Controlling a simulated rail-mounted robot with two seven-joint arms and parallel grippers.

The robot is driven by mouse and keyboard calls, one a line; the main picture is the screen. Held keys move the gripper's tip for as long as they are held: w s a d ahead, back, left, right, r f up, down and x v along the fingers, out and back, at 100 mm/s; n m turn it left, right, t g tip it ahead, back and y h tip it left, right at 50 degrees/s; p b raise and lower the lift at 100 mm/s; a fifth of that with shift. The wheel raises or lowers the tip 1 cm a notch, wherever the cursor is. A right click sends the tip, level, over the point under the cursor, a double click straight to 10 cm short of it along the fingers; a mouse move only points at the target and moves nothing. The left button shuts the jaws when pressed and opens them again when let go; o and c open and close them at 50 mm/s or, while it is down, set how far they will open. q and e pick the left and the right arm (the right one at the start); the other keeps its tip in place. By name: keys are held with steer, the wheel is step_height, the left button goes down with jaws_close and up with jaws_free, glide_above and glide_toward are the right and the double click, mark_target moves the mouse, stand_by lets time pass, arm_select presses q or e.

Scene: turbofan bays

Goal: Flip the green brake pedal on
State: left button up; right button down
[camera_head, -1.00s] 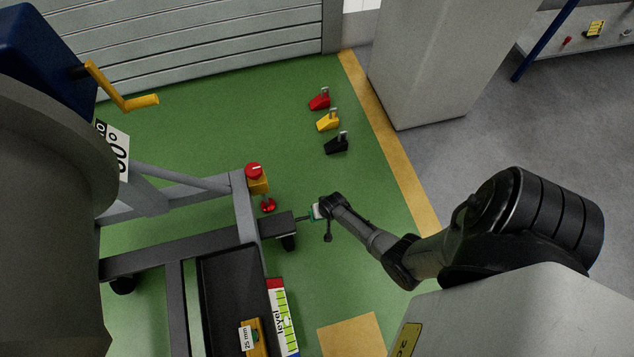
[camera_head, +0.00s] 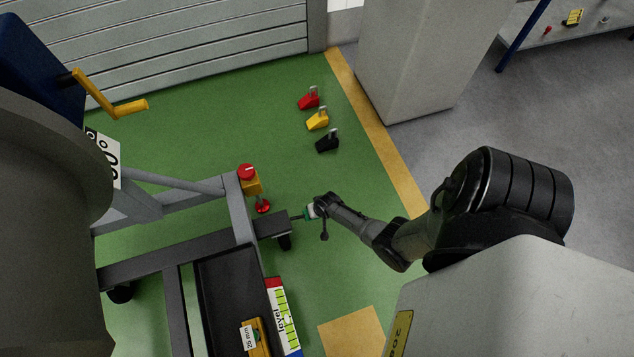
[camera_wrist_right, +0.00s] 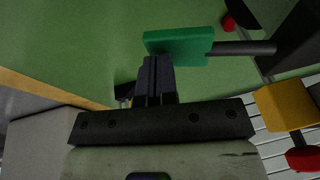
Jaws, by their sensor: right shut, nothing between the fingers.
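The green brake pedal (camera_wrist_right: 178,45) is a flat green block on a dark rod, seen close up in the right wrist view. In the head view the small pedal (camera_head: 309,212) sticks out from the caster at the corner of the grey stand. My right gripper (camera_wrist_right: 156,80) is shut and empty, its fingertips at the pedal's lower left edge. I cannot tell whether they touch it. In the head view my right gripper (camera_head: 316,208) is beside the pedal and partly hides it. My left gripper is out of view.
The grey stand frame (camera_head: 170,252) carries a dark tray (camera_head: 222,285) and a red-topped yellow box (camera_head: 250,182). Red (camera_head: 309,98), yellow (camera_head: 317,120) and black (camera_head: 327,141) chocks lie on the green floor. A grey pillar (camera_head: 415,60) stands at the back right.

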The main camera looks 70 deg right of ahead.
steer(key=shift+r, duration=0.1)
steer(key=s+d+r+p, duration=0.1)
steer(key=s+r+p, duration=0.4)
steer(key=r+p, duration=0.7)
steer(key=shift+s+r, duration=0.2)
steer(key=shift+s, duration=0.2)
steer(key=shift+d, duration=0.1)
stand_by(0.4)
